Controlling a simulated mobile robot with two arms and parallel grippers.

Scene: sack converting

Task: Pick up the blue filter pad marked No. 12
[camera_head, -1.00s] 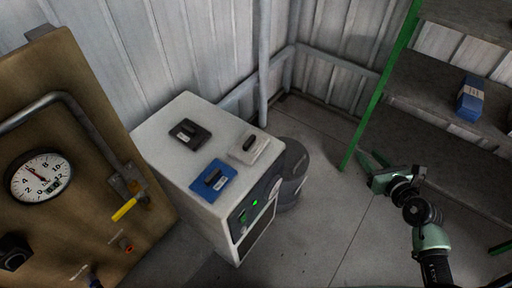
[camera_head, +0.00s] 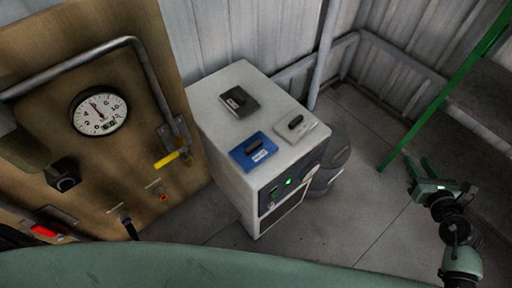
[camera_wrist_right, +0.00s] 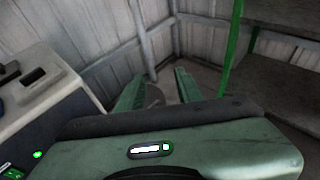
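The blue filter pad (camera_head: 254,150) lies flat on the front edge of the white cabinet's top, with a dark grip and a white label too small to read. A black pad (camera_head: 239,102) lies behind it and a white pad (camera_head: 300,127) lies to its right. My right gripper (camera_head: 419,162) is open and empty, out over the floor well to the right of the cabinet. Its two green fingers stand apart in the right wrist view (camera_wrist_right: 158,85). There the white pad (camera_wrist_right: 42,92) shows at the left. My left gripper is not in view.
The white cabinet (camera_head: 222,150) has a green-lit front panel. A grey drum (camera_head: 328,165) stands right beside it. A brown panel (camera_head: 140,75) with gauge and yellow-handled valve stands left. A green-posted shelf (camera_head: 470,68) is at right. Floor between drum and shelf is clear.

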